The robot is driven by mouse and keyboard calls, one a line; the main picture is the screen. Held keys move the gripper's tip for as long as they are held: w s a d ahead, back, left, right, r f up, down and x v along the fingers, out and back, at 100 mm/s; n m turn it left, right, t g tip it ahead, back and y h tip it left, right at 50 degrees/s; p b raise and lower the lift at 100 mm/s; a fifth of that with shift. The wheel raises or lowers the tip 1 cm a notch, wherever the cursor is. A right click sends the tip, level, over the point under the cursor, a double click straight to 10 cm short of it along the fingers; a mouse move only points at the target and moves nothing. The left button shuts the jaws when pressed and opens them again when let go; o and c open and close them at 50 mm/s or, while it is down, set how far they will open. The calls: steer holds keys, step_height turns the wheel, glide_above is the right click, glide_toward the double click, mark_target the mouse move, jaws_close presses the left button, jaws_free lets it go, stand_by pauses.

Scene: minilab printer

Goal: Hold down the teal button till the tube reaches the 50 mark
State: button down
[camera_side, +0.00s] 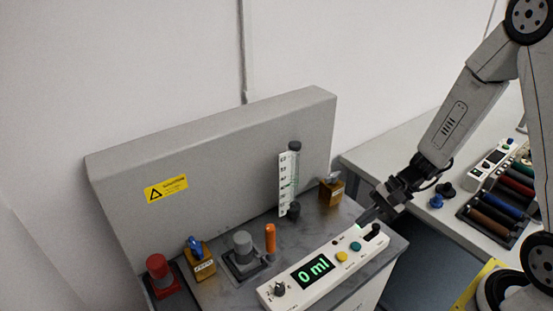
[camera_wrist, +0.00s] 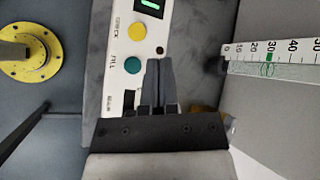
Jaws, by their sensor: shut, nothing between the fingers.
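The teal button (camera_side: 356,246) sits on the white control panel (camera_side: 330,271), next to a yellow button (camera_side: 341,256). In the wrist view the teal button (camera_wrist: 133,65) carries the label FILL. My gripper (camera_side: 366,217) is shut and empty, pointing down near the panel's right end. In the wrist view its fingertips (camera_wrist: 158,63) are just right of the teal button, apart from it in the picture; their height is unclear. The panel display (camera_side: 313,272) reads 0 ml. The upright tube (camera_side: 288,181) has a white scale; a green mark shows near 30 in the wrist view (camera_wrist: 269,57).
An orange post (camera_side: 271,238), grey knob (camera_side: 243,243), blue-handled valve (camera_side: 199,259) and red button (camera_side: 159,273) stand left. An amber block (camera_side: 331,191) is behind. A bench with a tool tray (camera_side: 500,205) lies right.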

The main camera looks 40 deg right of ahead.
mark_target(359, 244)
steer(key=shift+f, duration=2.65)
steer(key=shift+f, duration=0.9)
stand_by(4.5)
